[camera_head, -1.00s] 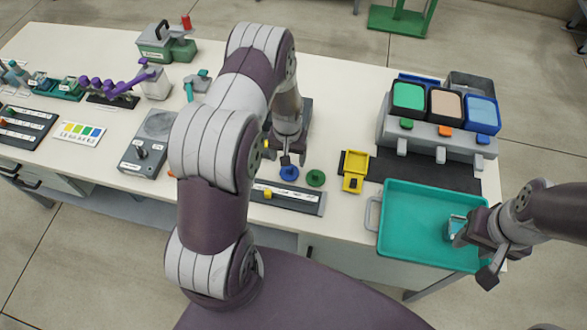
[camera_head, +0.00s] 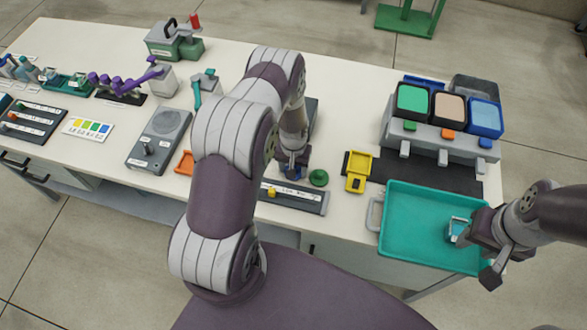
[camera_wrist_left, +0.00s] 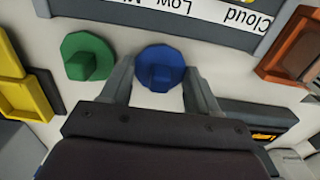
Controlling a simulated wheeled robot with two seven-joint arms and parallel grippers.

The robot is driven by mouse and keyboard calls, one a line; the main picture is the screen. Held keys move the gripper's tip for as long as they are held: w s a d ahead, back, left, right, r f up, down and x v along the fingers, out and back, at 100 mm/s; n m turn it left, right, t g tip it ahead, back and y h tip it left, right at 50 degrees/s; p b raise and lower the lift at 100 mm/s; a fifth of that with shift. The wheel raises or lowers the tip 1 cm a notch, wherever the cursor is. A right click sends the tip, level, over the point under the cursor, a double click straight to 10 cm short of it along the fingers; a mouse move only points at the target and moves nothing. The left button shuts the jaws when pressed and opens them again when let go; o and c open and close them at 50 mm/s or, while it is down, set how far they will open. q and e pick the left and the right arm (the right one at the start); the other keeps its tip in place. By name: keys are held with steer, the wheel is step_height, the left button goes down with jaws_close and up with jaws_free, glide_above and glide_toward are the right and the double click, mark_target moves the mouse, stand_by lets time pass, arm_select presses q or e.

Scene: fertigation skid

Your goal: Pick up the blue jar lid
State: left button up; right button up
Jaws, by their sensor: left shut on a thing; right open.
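The blue jar lid (camera_wrist_left: 160,68) is a round disc with a knob, in the left wrist view between the two fingers of my left gripper (camera_wrist_left: 160,85). In the head view the lid (camera_head: 291,174) is mostly hidden under my left gripper (camera_head: 292,165), which points down at the table. The left gripper is shut on the lid, one finger at each side; I cannot tell whether the lid is lifted. A green lid (camera_head: 318,178) lies beside it; it also shows in the left wrist view (camera_wrist_left: 88,58). My right gripper (camera_head: 468,236) is open over the teal tray.
The teal tray (camera_head: 410,240) holds a small light-blue item (camera_head: 457,228) near my right gripper. A yellow holder (camera_head: 357,172) stands right of the green lid. A grey labelled slider panel (camera_head: 300,198) lies in front of the lids. Colored bins (camera_head: 450,108) stand at the back right.

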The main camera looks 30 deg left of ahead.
mark_target(297, 173)
arm_select(q)
steer(key=shift+r, duration=0.1)
steer(key=shift+r, duration=0.3)
steer(key=r, duration=0.2)
steer(key=d+r+b, duration=0.1)
steer(key=shift+d+r+b, duration=0.15)
steer(key=shift+r+b, duration=0.15)
steer(key=shift+r, duration=0.1)
steer(key=d+r, duration=0.8)
steer(key=d, duration=0.2)
steer(key=shift+s+d+r, duration=0.2)
steer(key=shift+s, duration=0.05)
steer(key=shift+d, duration=0.1)
